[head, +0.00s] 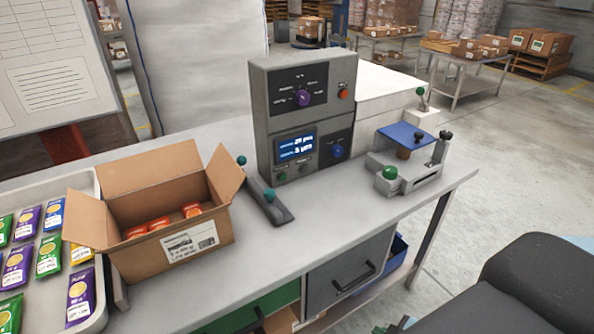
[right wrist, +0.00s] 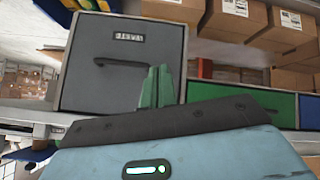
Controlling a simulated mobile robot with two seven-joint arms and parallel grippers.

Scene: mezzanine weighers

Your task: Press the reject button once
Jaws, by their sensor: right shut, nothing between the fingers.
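A grey control unit (head: 305,115) stands upright on the bench. Its front has an orange-red button (head: 343,93) at the upper right, a green button (head: 283,177) and a grey button (head: 305,170) under a lit display (head: 295,146). The button labels are too small to read, so I cannot tell which one is the reject button. My right gripper (head: 396,326) is low at the bottom edge, in front of the bench and well apart from the unit. In the right wrist view its green fingers (right wrist: 157,88) are together and empty, before a grey drawer (right wrist: 122,62). My left gripper is out of view.
An open carton (head: 170,215) and a tray of colored packets (head: 97,185) are on the bench at left. A green-knobbed lever (head: 268,205) lies before the unit. A fixture with a blue plate (head: 405,135) stands at right. The bench front between is clear.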

